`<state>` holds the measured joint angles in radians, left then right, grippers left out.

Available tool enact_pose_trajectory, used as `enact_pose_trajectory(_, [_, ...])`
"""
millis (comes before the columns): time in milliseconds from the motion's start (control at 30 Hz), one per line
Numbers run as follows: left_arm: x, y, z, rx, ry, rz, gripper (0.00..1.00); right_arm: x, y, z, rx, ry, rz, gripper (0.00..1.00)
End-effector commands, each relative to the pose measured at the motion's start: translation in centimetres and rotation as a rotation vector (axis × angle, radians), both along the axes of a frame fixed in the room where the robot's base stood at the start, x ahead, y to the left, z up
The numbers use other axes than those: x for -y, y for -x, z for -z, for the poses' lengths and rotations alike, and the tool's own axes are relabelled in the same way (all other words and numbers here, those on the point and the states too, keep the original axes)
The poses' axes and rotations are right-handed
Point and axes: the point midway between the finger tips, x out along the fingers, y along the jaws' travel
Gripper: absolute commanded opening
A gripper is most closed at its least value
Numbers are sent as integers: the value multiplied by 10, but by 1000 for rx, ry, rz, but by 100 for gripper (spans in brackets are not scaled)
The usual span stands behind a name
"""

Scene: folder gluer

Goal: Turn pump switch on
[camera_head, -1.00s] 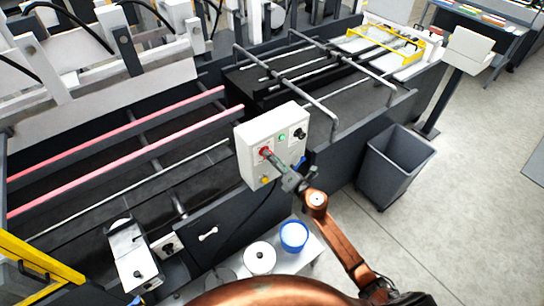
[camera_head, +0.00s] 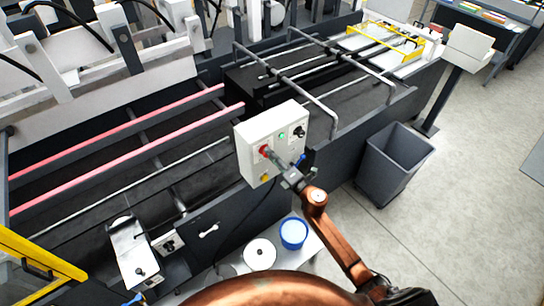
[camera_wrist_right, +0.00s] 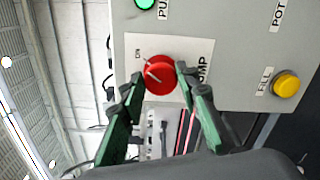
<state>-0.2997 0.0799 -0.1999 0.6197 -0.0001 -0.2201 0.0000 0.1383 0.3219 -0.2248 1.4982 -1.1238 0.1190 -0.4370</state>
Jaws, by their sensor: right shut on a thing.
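The pump switch is a round red knob (camera_wrist_right: 158,76) on a white plate marked PUMP on the control box. A pale line slants across its face toward the upper left, near small lettering that may read ON. In the head view the red knob (camera_head: 264,150) is on the front of the white control box (camera_head: 250,140). My right gripper (camera_head: 278,162) reaches it from the lower right. In the wrist view its green-edged fingers (camera_wrist_right: 160,80) are on both sides of the knob, shut on it. My left gripper is not in view.
A green button (camera_wrist_right: 145,3) and a yellow button (camera_wrist_right: 286,85) marked FILL are on the same panel. A black knob (camera_head: 299,132) is at its upper right. A grey bin (camera_head: 394,165) stands right of my right arm. A blue-rimmed pot (camera_head: 293,234) stands below the box.

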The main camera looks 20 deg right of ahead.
Motion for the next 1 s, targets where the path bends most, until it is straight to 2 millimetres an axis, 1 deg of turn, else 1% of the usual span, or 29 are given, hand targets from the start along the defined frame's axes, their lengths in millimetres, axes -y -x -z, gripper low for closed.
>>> enact_pose_trajectory(67, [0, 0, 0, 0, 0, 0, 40, 1, 0, 0, -1, -2, 2, 6])
enact_pose_trajectory(100, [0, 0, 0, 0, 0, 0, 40, 1, 0, 0, -1, -2, 2, 32])
enact_pose_trajectory(300, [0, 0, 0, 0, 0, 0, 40, 0, 0, 0, 0, 0, 1, 46])
enact_pose_trajectory(567, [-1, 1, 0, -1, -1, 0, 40, 0, 0, 0, 0, 1, 0, 46])
enact_pose_trajectory(667, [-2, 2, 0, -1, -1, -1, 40, 2, 4, 1, -1, 1, 0, 46])
enact_pose_trajectory(767, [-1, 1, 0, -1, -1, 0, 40, 6, 16, 1, -1, 2, 1, 46])
enact_pose_trajectory(867, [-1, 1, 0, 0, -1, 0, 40, 13, 34, 2, -2, 2, 0, 46])
enact_pose_trajectory(1000, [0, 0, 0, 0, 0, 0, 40, 23, 63, 1, -3, 2, 0, 46])
